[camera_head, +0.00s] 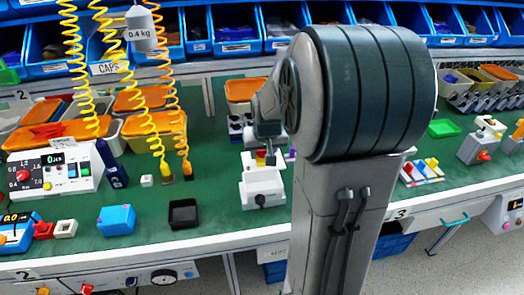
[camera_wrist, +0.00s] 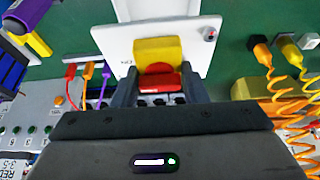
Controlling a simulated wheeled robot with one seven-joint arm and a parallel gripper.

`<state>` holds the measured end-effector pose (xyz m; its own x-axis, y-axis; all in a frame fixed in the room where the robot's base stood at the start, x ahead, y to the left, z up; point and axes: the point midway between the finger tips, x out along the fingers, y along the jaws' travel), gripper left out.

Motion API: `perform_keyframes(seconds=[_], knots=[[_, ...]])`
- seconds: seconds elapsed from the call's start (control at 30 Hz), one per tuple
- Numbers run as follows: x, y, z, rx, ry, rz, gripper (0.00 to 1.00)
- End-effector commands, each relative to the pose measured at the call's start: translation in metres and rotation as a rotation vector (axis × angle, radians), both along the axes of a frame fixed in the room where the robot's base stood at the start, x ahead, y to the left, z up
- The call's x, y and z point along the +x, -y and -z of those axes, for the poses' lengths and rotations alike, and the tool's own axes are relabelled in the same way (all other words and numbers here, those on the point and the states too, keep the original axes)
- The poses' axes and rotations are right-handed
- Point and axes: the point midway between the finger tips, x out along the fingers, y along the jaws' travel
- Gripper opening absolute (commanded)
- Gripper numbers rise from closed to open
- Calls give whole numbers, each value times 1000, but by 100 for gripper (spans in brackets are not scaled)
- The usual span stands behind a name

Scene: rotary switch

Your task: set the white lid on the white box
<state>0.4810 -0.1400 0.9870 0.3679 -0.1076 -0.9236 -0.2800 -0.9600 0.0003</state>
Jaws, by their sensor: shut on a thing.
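My gripper (camera_wrist: 162,92) is shut on a red knob (camera_wrist: 160,82) below a yellow block, in front of a white panel. In the head view my gripper (camera_head: 266,143) is over a white switch unit (camera_head: 263,190), and my arm partly hides that area. A small white open-looking box (camera_head: 65,229) stands on the green bench at the left, beside a red one. A small white cube-like piece (camera_head: 146,181) lies farther back. I cannot tell which piece is the white lid.
A blue box (camera_head: 117,219) and a black open box (camera_head: 183,213) stand near the front edge. Yellow and orange coiled cords (camera_head: 160,130) hang at the left. A white control unit (camera_head: 52,174) and orange-lidded bins (camera_head: 155,128) stand behind. Green bench is clear between the boxes.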

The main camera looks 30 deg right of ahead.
Motion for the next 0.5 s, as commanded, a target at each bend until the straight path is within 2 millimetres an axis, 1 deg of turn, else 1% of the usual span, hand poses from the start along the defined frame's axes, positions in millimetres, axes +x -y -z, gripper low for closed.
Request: perform_keyframes(seconds=[0.4, 0.5], knots=[[1, -2, 48, 1, -1, -4, 14], [1, -2, 56, 0, 0, -4, 14]])
